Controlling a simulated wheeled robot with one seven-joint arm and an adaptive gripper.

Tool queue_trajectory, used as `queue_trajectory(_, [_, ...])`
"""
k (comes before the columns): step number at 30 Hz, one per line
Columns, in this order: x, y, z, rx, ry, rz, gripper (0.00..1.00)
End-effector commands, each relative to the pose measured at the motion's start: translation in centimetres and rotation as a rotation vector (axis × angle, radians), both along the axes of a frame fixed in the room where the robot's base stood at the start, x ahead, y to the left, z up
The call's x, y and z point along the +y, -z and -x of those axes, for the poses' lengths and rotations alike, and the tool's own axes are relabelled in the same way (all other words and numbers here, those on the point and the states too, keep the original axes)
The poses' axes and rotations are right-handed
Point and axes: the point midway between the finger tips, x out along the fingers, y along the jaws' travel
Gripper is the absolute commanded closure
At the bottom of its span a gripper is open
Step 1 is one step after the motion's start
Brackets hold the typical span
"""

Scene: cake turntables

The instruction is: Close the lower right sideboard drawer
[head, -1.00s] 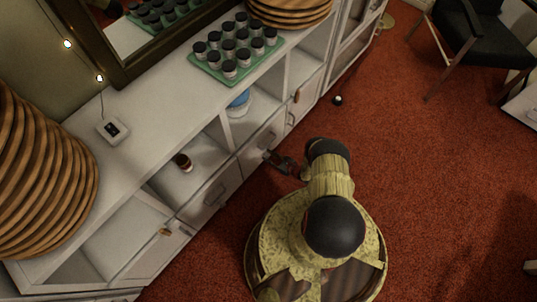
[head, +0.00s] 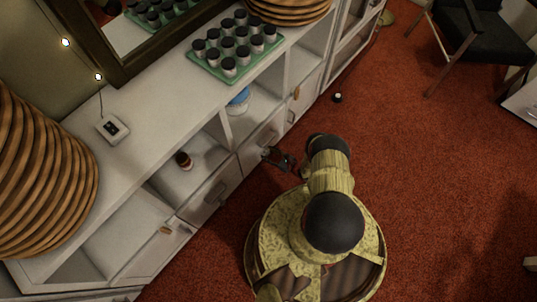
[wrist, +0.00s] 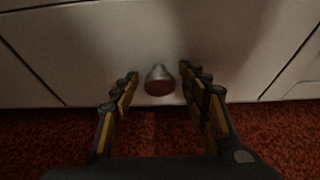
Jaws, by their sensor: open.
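My gripper (wrist: 160,74) is open, with one finger on each side of the knob and gaps visible between. The head view shows my gripper (head: 272,155) low beside the right drawer section of the white sideboard (head: 150,105). My arm and the steep angle hide the lower drawer fronts there, so I cannot tell how far the lower right drawer stands out.

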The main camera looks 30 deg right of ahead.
Motion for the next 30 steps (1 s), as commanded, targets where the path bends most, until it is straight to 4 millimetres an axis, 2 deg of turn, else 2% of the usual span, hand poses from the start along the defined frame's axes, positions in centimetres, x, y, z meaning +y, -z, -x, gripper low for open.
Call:
queue_trajectory(5, [-0.9, -0.9, 2.0, 0.003, 0.005, -0.001, 0.55])
queue_trajectory(12, [-2.5, -2.7, 6.2, 0.002, 0.006, -0.001, 0.55])
queue_trajectory(18, [-3.3, -3.9, 8.7, 0.001, 0.004, 0.0, 0.55])
queue_trajectory(24, [-3.6, -4.4, 10.0, 0.001, 0.0, -0.001, 0.55])
queue_trajectory(30, [-3.6, -4.4, 10.1, 0.0, -0.001, 0.0, 0.55])
